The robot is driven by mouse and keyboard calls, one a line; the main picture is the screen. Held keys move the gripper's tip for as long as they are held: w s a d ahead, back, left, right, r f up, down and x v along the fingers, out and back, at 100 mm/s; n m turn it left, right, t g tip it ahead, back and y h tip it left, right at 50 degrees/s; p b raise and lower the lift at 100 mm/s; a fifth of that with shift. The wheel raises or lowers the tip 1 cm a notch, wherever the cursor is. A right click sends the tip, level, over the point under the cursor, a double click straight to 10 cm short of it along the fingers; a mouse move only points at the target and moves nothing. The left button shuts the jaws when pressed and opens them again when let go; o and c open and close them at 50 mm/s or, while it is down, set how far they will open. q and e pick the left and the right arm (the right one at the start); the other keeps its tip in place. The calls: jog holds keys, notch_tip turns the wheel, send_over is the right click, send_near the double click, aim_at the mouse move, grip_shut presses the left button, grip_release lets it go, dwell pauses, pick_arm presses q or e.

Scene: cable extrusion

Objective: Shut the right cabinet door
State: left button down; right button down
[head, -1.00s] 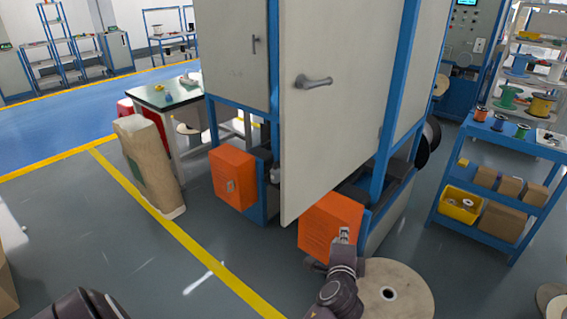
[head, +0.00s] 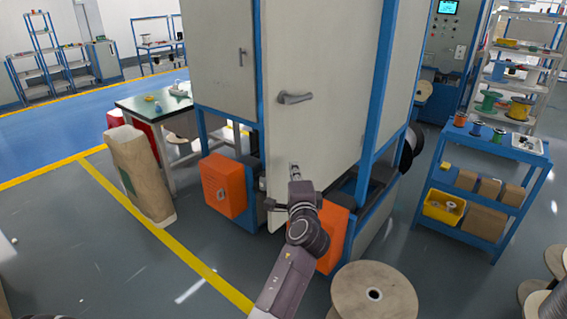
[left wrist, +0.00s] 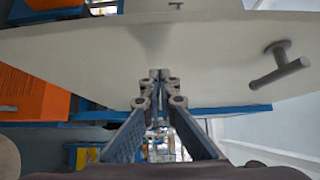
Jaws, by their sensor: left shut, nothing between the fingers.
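The right cabinet door (head: 330,125) is a tall pale grey panel, standing ajar and swung out toward me. Its free edge is on the left and its hinge side is on the right blue post. Its lever handle (head: 295,97) is near the free edge and also shows in the left wrist view (left wrist: 280,68). My left gripper (head: 294,170) is shut and empty, in front of the door's outer face below the handle. In the left wrist view its fingertips (left wrist: 159,75) point at the panel; I cannot tell if they touch. My right gripper is out of view.
The closed left cabinet door (head: 222,60) is beside it. Orange boxes (head: 223,186) sit low on the blue frame, one partly behind my arm. A wooden spool (head: 373,293) lies on the floor at front. A blue cart (head: 490,170) stands right. Floor at left is mostly clear.

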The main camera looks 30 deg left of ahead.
aim_at(282, 158)
pick_arm(q)
jog(key=shift+w+a+p, duration=0.1)
jog(key=shift+a+p, duration=0.4)
jog(key=shift+a, duration=1.3)
jog(key=shift+a, duration=0.1)
